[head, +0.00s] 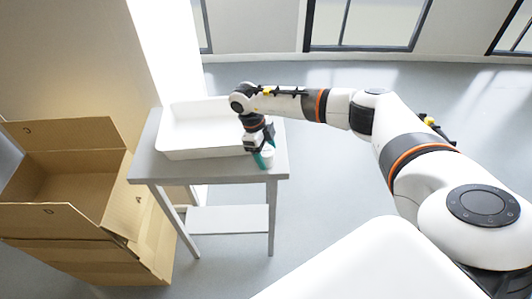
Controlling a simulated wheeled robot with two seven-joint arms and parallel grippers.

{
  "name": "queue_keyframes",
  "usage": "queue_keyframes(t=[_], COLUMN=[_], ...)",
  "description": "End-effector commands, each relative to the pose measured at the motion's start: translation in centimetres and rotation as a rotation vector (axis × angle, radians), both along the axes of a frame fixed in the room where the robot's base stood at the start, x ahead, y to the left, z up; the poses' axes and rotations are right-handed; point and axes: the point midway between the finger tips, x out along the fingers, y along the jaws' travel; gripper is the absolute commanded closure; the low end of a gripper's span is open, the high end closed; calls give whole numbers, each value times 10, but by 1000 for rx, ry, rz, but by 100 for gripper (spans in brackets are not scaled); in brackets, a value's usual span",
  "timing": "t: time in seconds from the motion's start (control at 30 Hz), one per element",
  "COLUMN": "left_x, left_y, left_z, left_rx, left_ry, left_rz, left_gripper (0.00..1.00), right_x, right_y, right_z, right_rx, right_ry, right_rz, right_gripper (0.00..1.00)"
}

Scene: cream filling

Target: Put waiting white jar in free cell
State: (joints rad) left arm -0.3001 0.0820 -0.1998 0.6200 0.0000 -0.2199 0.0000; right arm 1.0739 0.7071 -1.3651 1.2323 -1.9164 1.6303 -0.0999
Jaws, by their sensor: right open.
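A small white jar (268,156) stands near the right end of the grey table (215,175), beside the white tray. My right gripper (263,160) reaches down over it with its teal fingers open. The fingers are at the jar and partly cover it; I cannot tell if they touch it. My left gripper is not in view. No divided cells can be made out in this view.
A white tray (207,151) covers most of the tabletop and looks empty. An open cardboard box (55,219) with raised flaps stands left of the table, on more cardboard. The floor to the right of the table is clear.

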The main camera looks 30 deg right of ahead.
Motion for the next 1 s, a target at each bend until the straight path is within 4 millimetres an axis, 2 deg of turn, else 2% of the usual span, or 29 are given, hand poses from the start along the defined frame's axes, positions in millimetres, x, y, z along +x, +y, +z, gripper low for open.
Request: queue_keyframes(t=[0.2,0.27,0.5,0.57,0.83,1.0], left_x=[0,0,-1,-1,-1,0], left_y=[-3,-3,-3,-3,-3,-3], left_z=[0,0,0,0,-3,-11], left_rx=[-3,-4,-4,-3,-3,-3], left_ry=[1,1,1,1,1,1], left_rz=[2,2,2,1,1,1], left_gripper=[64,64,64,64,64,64], right_x=[0,0,0,0,1,1], right_y=[0,0,0,0,0,0], right_z=[-2,-2,-1,-1,6,34], right_rx=[1,1,1,1,1,1], right_ry=[-1,-1,-1,-1,-2,-5], right_rz=[0,0,0,0,0,1], right_gripper=[28,36,75,82,82,82])
